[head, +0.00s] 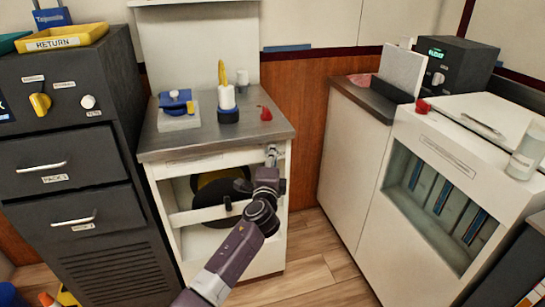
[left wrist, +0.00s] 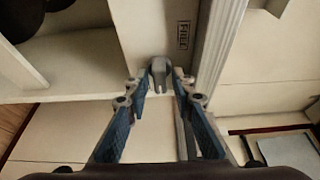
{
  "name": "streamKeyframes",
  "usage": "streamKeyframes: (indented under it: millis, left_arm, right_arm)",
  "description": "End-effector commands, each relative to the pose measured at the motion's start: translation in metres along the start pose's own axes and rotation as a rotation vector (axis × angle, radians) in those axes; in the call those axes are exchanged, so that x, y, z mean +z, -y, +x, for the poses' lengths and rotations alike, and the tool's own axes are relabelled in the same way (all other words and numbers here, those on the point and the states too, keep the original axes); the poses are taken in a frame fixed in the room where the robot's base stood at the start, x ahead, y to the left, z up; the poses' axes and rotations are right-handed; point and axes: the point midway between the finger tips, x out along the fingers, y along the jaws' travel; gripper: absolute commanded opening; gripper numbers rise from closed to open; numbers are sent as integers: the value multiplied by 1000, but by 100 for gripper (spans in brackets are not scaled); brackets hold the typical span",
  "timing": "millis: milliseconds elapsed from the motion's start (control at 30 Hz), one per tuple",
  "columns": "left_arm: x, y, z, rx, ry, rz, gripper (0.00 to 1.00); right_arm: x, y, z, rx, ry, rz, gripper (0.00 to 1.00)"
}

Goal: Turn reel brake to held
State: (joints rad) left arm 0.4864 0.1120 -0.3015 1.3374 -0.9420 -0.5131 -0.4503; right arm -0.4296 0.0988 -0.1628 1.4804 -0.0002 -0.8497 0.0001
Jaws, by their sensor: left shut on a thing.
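The reel brake is a small grey lever (left wrist: 159,76) on the white cabinet front, with a label that appears to read FREE (left wrist: 183,36) beside it in the left wrist view. In the head view my left gripper (head: 272,157) is at the upper right of the cabinet front, just below the worktop, and my wrist partly hides that spot. In the left wrist view my left gripper (left wrist: 157,84) has a finger on each side of the lever and is shut on it. A dark and yellow reel (head: 222,188) sits inside the cabinet. My right gripper is out of view.
The grey worktop (head: 225,137) above holds a blue-and-yellow device (head: 178,104), a white bottle (head: 227,101) and a red item (head: 265,113). A dark drawer cabinet (head: 60,150) stands left. A white unit (head: 440,150) stands right. Wooden floor (head: 310,250) lies between.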

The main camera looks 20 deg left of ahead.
Motion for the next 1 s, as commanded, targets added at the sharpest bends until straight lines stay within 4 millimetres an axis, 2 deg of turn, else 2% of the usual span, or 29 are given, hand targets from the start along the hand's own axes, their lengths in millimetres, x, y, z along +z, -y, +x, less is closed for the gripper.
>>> streamKeyframes:
  millis: [67, 100, 133, 433, 567, 767, 1000]
  left_arm:
    - [-2, -1, -1, 1, -4, 1, 0]
    - [-2, -1, -1, 1, -4, 1, 27]
    - [-2, -1, 0, 1, -3, 1, 29]
    - [-1, 0, -1, 0, -1, 0, 29]
    - [-1, -1, -9, 1, -1, -1, 29]
    - [0, -2, -39, 2, -2, 0, 29]
    - [-2, -2, -84, 3, -4, -1, 29]
  right_arm:
    - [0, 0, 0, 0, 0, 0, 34]
    - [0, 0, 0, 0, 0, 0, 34]
    - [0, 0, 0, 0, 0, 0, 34]
    - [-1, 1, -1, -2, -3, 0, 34]
    - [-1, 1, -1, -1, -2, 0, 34]
    - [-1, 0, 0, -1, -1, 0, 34]
    - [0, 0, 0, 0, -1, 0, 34]
